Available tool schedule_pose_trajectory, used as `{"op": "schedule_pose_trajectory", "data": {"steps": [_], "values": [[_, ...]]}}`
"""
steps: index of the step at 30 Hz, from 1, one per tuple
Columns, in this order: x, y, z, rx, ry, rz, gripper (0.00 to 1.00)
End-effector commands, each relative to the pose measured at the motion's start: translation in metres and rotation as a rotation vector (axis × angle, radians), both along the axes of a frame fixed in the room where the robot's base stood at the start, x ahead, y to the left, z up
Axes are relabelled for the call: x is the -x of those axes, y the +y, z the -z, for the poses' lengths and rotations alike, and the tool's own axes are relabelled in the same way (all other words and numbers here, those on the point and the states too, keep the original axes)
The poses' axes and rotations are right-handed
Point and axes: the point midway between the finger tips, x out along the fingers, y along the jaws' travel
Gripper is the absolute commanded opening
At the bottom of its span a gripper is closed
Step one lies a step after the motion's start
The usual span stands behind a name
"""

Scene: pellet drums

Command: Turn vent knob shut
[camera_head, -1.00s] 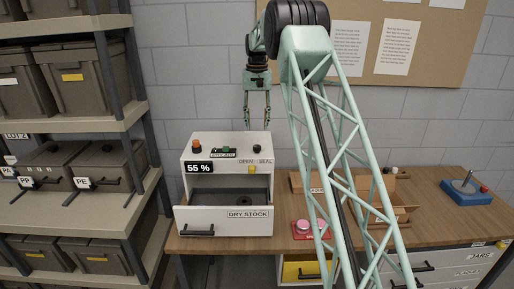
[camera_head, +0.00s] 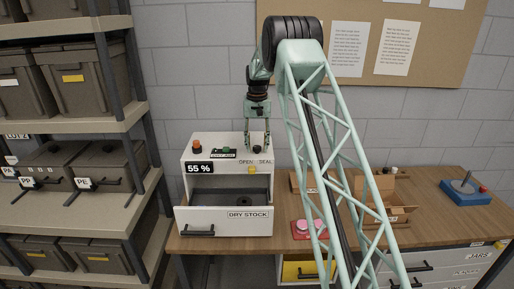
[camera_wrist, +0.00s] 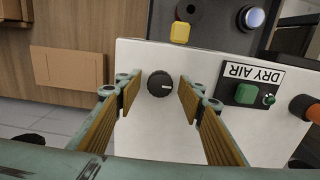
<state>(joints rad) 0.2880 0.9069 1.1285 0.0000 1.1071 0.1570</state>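The vent knob (camera_wrist: 160,84) is a small round black dial with a pale pointer mark, on the white top of the dry-stock cabinet (camera_head: 200,152). In the wrist view the pointer is toward the right. In the head view OPEN and SEAL labels show on the cabinet near it; the knob is hard to make out there between my fingers. My gripper (camera_head: 257,146) points down over the cabinet top. It is open, with one tan-padded finger on each side of the knob. In the wrist view (camera_wrist: 160,98) gaps show between pads and knob.
A yellow tab (camera_wrist: 180,32) is at the cabinet's front. The DRY STOCK drawer (camera_head: 215,222) stands open below. A red-and-pink button (camera_head: 303,229) is on the bench.

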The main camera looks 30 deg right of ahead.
Motion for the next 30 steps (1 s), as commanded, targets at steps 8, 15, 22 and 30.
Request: {"op": "schedule_pose_trajectory", "data": {"steps": [8, 15, 22, 30], "values": [[-0.0003, -0.0001, 0.0065, 0.000, -0.001, 0.000, 0.36], [-0.0002, -0.0001, 0.0064, 0.000, -0.001, 0.000, 0.32], [-0.0002, -0.0001, 0.0063, 0.000, -0.001, 0.000, 0.12], [-0.0002, -0.0001, 0.0063, 0.000, -0.001, -0.011, 0.12]]}}
